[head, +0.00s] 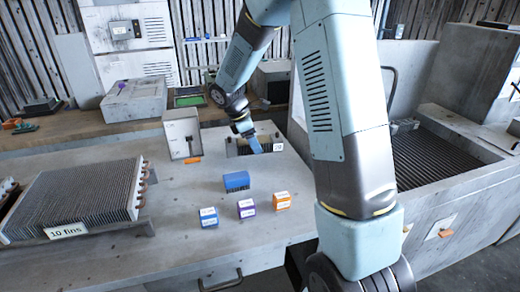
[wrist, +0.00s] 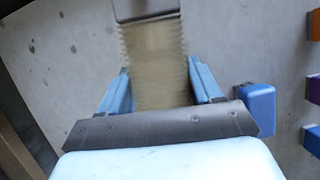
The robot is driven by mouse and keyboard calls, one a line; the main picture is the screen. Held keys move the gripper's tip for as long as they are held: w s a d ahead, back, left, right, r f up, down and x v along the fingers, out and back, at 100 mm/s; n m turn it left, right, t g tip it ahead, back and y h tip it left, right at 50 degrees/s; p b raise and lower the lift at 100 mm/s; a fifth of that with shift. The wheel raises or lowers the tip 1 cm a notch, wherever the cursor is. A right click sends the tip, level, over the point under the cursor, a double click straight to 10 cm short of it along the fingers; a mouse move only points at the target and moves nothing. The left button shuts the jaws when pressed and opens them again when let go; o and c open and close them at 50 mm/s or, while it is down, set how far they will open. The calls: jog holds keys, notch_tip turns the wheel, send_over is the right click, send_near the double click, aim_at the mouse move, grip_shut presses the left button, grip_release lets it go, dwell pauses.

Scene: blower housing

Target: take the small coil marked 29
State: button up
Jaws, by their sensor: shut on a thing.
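My gripper (head: 256,146) reaches down to the back middle of the grey bench in the head view. Its blue fingers are shut on a small finned coil (wrist: 158,50), which shows pale and blurred between them in the wrist view. In the head view the dark fins of the coil (head: 240,149) are partly hidden by the fingers. A small white tag (head: 278,147) sits at its right end; its number looks like 29 but is too small to read surely. Whether the coil touches the bench is not clear.
A grey box (head: 182,137) stands just left of my gripper. A blue block (head: 236,181) and small blue, purple and orange boxes (head: 246,208) lie in front. A large coil tagged 10 fins (head: 75,200) lies left.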

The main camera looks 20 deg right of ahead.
jog(key=s+a+r, duration=0.6)
jog(key=a+r, duration=0.2)
jog(key=a, duration=0.3)
jog(key=shift+s+a+r, duration=0.15)
jog(key=shift+r, duration=0.15)
